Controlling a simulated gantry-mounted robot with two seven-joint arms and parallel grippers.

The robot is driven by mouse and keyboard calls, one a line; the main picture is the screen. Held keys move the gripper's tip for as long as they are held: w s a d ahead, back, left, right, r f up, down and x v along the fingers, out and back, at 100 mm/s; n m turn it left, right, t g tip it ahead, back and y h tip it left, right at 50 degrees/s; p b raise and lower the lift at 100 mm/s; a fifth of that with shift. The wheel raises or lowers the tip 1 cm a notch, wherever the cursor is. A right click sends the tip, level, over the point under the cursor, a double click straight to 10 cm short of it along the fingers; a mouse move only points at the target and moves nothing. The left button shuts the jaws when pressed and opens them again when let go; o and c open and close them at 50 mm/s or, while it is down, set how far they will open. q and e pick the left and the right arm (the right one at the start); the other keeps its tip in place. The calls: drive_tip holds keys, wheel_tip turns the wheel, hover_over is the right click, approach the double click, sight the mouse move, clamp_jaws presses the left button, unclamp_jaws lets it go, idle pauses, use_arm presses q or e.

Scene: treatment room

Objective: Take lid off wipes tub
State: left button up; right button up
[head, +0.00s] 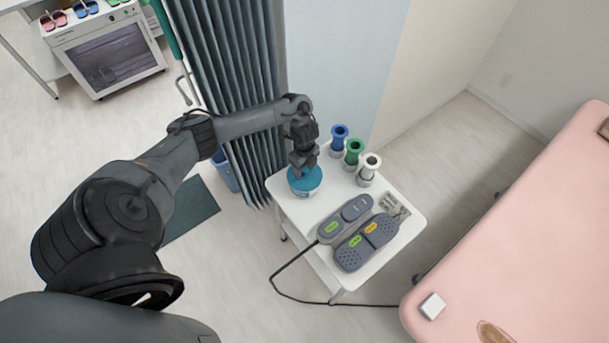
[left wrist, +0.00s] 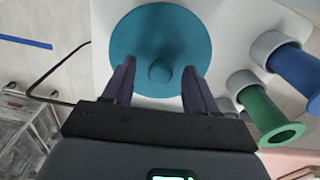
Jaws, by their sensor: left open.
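The wipes tub (head: 303,192) stands upright at the left end of the white cart, with its round teal lid (head: 306,178) on top. My left gripper (head: 300,166) is right above the lid. In the left wrist view the lid (left wrist: 150,28) lies beyond the open fingers (left wrist: 158,80), with a small raised knob (left wrist: 160,71) in its middle. The knob shows between the two fingertips, and I cannot tell whether they touch it. The tub's body is mostly hidden under the lid and gripper. My right gripper is not in view.
Blue (head: 339,136), green (head: 353,152) and white (head: 369,167) upright holders stand close beside the tub on the cart (head: 291,220). Grey handheld pads (head: 352,250) lie at the cart's front. A pleated curtain (head: 230,70) hangs behind. A pink bed (head: 520,240) is at the right.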

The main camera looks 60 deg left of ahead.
use_arm(q)
drive_tip(key=shift+c, duration=0.5)
clamp_jaws()
